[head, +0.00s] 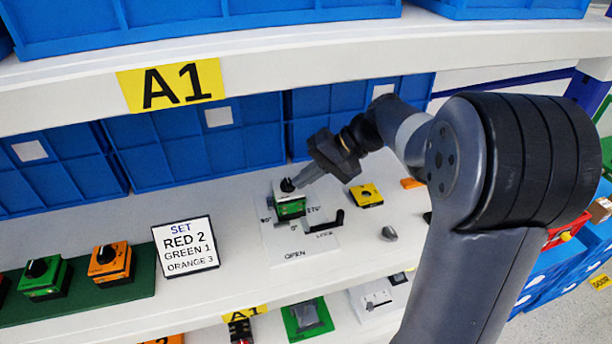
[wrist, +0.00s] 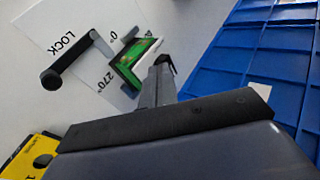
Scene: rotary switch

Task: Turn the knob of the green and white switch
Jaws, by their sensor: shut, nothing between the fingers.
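The green and white switch (head: 289,206) stands on a white printed plate (head: 325,236) on the shelf, with a black knob (head: 287,185) on its top. The plate bears angle marks and the words OPEN and LOCK. My gripper (head: 300,180) is shut and empty, its fingertips at the knob's right side. Whether they touch the knob I cannot tell. In the wrist view the fingers (wrist: 158,82) reach to the switch (wrist: 135,62) and hide part of it. A bit of the black knob (wrist: 164,61) shows beyond the fingertips.
A black lever handle (head: 327,222) lies close to the right of the switch. A yellow switch (head: 366,196) and a grey knob (head: 389,233) are farther right. Blue bins (head: 195,145) stand close behind. A sign (head: 186,246) and green and orange switches (head: 110,262) are at left.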

